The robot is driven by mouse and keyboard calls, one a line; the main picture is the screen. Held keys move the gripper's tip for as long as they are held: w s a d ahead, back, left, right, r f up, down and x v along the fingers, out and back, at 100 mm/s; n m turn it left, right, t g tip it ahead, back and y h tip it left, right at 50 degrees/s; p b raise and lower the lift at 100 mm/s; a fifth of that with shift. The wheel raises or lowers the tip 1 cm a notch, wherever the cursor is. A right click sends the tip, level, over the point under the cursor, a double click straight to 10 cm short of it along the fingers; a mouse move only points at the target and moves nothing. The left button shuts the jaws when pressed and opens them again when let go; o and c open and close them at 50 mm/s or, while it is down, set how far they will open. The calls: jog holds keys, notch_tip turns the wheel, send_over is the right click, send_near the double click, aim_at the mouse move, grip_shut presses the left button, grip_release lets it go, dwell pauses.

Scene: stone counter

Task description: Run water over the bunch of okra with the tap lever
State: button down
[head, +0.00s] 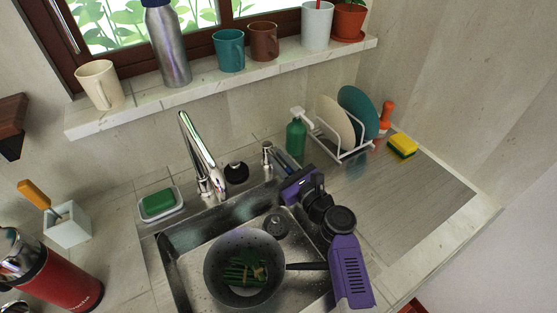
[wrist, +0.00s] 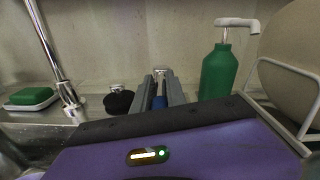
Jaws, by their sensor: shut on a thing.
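The bunch of okra (head: 246,268) lies in a dark round pan (head: 215,265) inside the steel sink. The chrome tap (head: 196,150) rises behind the sink; its base also shows in the wrist view (wrist: 72,104). I see no clear water stream. My gripper (head: 278,160) is at the sink's back edge, right of the tap. In the wrist view its grey fingers (wrist: 160,95) are closed around a slim upright piece with a chrome top, which I take as the tap lever (head: 267,148). The fingers hide most of it.
Close right of my gripper stand a green soap bottle (head: 296,138) and a white rack (head: 345,145) with plates. The pan handle (head: 305,266) points right, towards my arm.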

jog(key=c, duration=1.4)
grip_release()
jog(key=shift+w+d, duration=0.1)
jog(key=shift+c, duration=0.2)
jog(key=v, duration=0.7)
jog(key=shift+s+d, duration=0.2)
jog(key=shift+s, duration=0.15)
